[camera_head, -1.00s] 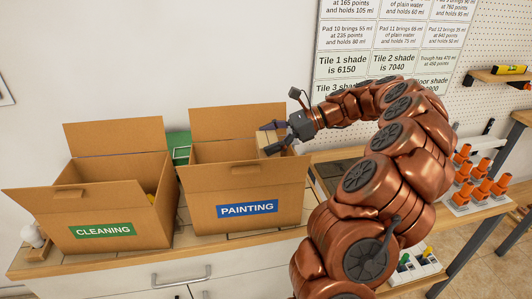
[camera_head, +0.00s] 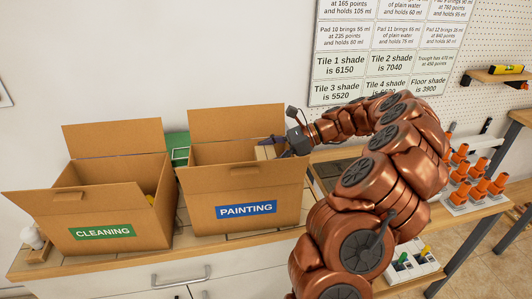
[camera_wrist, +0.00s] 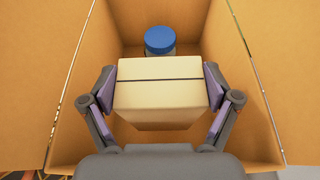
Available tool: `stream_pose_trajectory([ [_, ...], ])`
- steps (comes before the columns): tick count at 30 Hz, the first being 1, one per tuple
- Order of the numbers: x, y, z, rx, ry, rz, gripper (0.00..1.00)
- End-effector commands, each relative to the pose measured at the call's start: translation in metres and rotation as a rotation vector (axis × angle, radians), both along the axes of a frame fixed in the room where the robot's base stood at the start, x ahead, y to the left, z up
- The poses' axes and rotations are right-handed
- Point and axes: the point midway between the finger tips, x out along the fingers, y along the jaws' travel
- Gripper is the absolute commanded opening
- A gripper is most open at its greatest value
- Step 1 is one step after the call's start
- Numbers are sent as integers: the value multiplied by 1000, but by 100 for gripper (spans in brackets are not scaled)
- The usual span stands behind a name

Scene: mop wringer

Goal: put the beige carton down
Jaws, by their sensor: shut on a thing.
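The beige carton (camera_wrist: 161,90) is between the two fingers of my gripper (camera_wrist: 162,88) in the wrist view, with a dark line across its top. My gripper is shut on it. In the head view my gripper (camera_head: 279,148) and the carton (camera_head: 266,152) are at the mouth of the open PAINTING box (camera_head: 246,190), by its right side. The carton's lower part is hidden there by the box's front wall. In the wrist view the box walls (camera_wrist: 60,75) surround the carton; I cannot tell whether it touches the floor of the box.
A blue-capped container (camera_wrist: 160,40) stands inside the box, just beyond the carton. The open CLEANING box (camera_head: 102,218) stands to the left, and something green (camera_head: 177,146) is behind the boxes. Orange-topped items (camera_head: 480,187) are in a rack at the right.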

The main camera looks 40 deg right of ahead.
Motion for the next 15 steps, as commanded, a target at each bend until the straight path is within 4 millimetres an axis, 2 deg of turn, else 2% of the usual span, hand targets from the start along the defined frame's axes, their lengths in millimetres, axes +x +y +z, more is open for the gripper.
stream_pose_trajectory([
  [6, 0, 0, -3, 1, 0, 0, 27],
  [7, 0, 0, -3, 0, 0, 0, 89],
  [10, 0, 0, -3, 0, 0, 0, 99],
  [15, 0, 0, -3, 0, 0, -1, 100],
])
